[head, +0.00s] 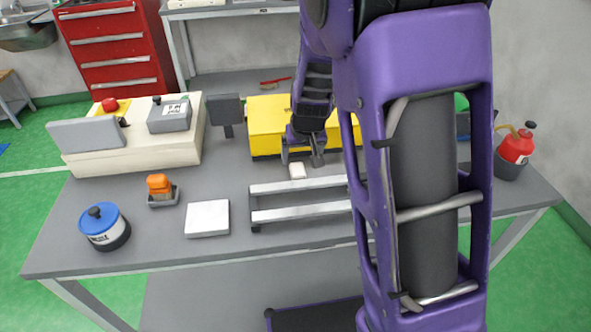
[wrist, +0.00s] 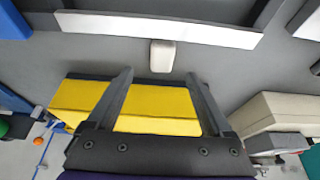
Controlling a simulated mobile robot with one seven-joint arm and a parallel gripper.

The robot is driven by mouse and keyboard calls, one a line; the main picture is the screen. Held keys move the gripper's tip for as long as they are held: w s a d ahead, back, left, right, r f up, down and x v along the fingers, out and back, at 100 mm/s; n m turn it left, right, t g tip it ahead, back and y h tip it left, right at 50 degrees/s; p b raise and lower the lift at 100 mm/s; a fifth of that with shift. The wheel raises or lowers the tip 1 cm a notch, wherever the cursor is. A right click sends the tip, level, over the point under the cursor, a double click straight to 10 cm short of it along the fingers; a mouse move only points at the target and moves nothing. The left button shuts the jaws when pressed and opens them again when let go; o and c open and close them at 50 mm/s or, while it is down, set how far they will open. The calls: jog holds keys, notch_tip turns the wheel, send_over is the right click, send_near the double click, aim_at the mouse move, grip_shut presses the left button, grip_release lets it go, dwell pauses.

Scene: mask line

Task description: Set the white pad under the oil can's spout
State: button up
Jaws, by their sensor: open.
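The oil can (head: 517,146) is red with a black cap and sits in a dark holder at the table's far right. Its thin tan spout (head: 503,127) points left. A small white block (head: 297,171) lies on the grey table by the rails; it also shows in the wrist view (wrist: 162,55). A larger flat white square (head: 207,218) lies further left. I cannot tell for certain which is the white pad. My gripper (head: 302,156) is open and empty above the table, close to the small block. In the wrist view (wrist: 159,75) the block shows just beyond the fingertips, between them.
A yellow box (head: 267,124) stands behind my gripper. Two pale rails (head: 295,213) lie in front of it. A blue-lidded pot (head: 104,227), an orange item in a tray (head: 160,188) and a cream box (head: 150,150) are left. My arm hides much of the table's right part.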

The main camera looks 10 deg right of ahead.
jog(key=shift+b+x, duration=0.75)
jog(key=shift+x, duration=2.75)
jog(key=shift+w+a, duration=0.1)
jog(key=shift+a, duration=0.05)
grip_shut()
jog(key=shift+r, duration=0.1)
notch_tip(320, 180, up, 9)
jog(key=p, duration=0.5)
send_near(298, 169)
jog(key=s+d, duration=0.2)
jog(key=shift+s+d+r, duration=0.1)
jog(key=shift+d+r, duration=0.05)
jog(key=shift+d, duration=0.25)
jog(key=shift+s, duration=0.25)
